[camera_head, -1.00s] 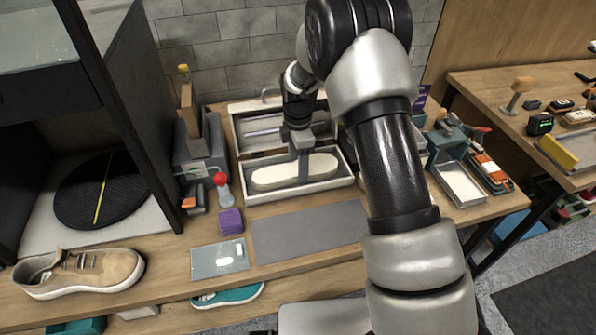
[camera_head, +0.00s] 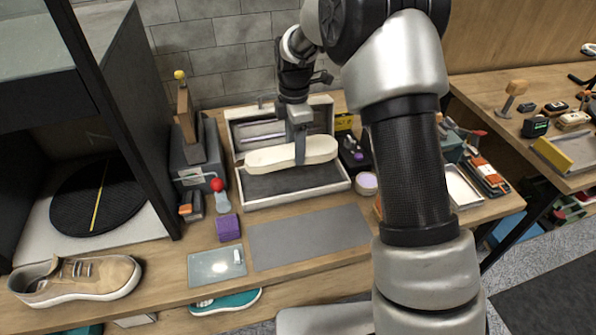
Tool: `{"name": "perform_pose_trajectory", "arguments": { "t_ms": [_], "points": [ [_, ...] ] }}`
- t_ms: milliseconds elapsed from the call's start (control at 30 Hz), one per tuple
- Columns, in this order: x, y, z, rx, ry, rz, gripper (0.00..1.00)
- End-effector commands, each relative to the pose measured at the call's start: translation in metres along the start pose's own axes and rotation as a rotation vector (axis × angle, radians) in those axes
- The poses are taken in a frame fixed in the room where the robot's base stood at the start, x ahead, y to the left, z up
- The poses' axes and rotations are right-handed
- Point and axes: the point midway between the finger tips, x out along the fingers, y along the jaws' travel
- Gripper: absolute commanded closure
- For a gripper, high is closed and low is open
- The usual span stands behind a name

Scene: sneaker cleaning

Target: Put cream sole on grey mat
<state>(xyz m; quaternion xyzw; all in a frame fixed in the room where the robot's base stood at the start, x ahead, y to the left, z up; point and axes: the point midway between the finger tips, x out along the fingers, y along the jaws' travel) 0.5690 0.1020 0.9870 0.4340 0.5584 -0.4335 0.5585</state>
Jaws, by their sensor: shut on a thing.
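The cream sole (camera_head: 270,157) is held level above an open, dark-lined case (camera_head: 300,182) at the back of the bench. My gripper (camera_head: 300,160) comes down from above and is shut on the sole near its middle. The fingers hide a narrow strip of the sole. The grey mat (camera_head: 310,236) lies flat on the bench in front of the case, with nothing on it.
A glass plate (camera_head: 216,266) lies left of the mat, with a purple block (camera_head: 228,227) behind it. A tan sneaker (camera_head: 78,278) stands at the left front edge. A round jar (camera_head: 366,184) stands right of the case. My arm hides part of the bench on the right.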

Motion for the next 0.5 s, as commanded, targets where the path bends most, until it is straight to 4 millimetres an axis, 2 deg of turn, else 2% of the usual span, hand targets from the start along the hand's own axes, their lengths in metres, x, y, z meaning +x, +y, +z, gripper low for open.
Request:
{"name": "perform_pose_trajectory", "arguments": {
  "t_ms": [67,167,400,500],
  "points": [
    [-0.007,-0.012,0.000,0.005,0.002,0.001,0.73],
    [-0.011,-0.040,-0.002,0.014,0.006,0.001,0.73],
    [-0.009,-0.129,-0.008,0.038,0.006,0.001,0.73],
    [-0.006,-0.157,-0.010,0.044,0.003,0.001,0.73]
  ]
}}
